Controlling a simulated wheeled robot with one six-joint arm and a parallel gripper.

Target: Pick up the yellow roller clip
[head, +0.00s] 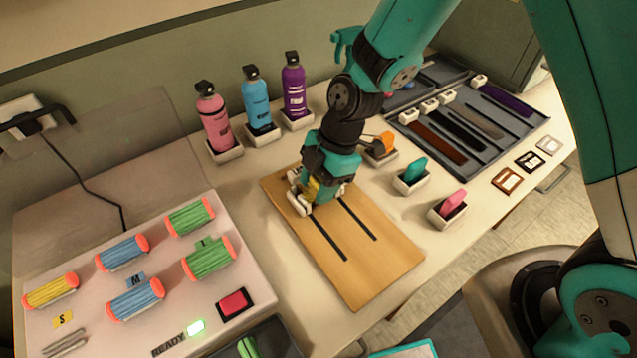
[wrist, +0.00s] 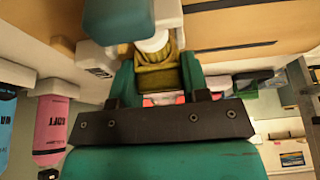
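A small yellow piece (head: 313,188), which looks like the yellow roller clip, shows at my gripper (head: 308,200), low over the far left end of the wooden board (head: 372,262). In the wrist view, this ridged yellow piece (wrist: 157,75) sits between teal parts of my gripper, with a white rounded part in front of it. The arm and gripper hide most of it in the head view. I cannot tell whether the fingers are closed on it or whether it touches the board.
Orange (head: 385,141), teal (head: 414,169) and pink (head: 455,200) pieces stand in white holders to the right. Pink (head: 213,120), blue (head: 257,100) and purple (head: 294,90) bottles stand behind. Several rollers, including a yellow one (head: 50,290), lie on a panel at left. The board's near half is clear.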

